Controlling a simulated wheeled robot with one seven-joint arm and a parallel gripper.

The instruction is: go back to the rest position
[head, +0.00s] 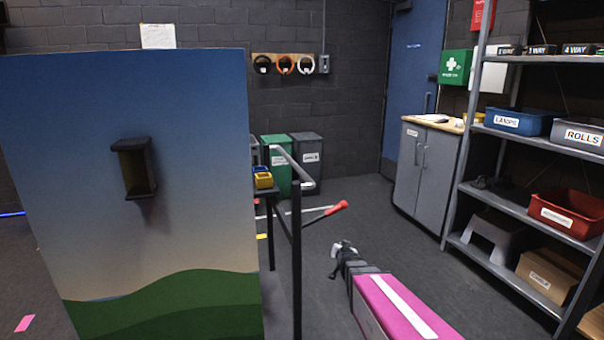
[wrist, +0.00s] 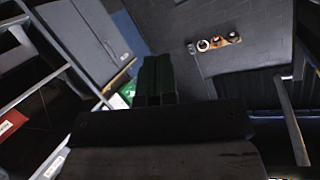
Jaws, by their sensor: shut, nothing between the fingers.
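My gripper (head: 338,248) shows small in the head view at the lower middle right, at the end of my arm, over the open floor. It is clear of the painted panel to its left and touches nothing that I can see. In the wrist view the two dark fingers (wrist: 155,80) lie together in the middle, shut and empty. The picture is too small to show fingertip detail in the head view.
A tall painted panel (head: 185,225) with a dark box (head: 136,168) fills the left. A red-tipped lever (head: 337,208) juts out beside a dark post (head: 296,260). Shelves (head: 515,195) stand at the right. The floor between is free.

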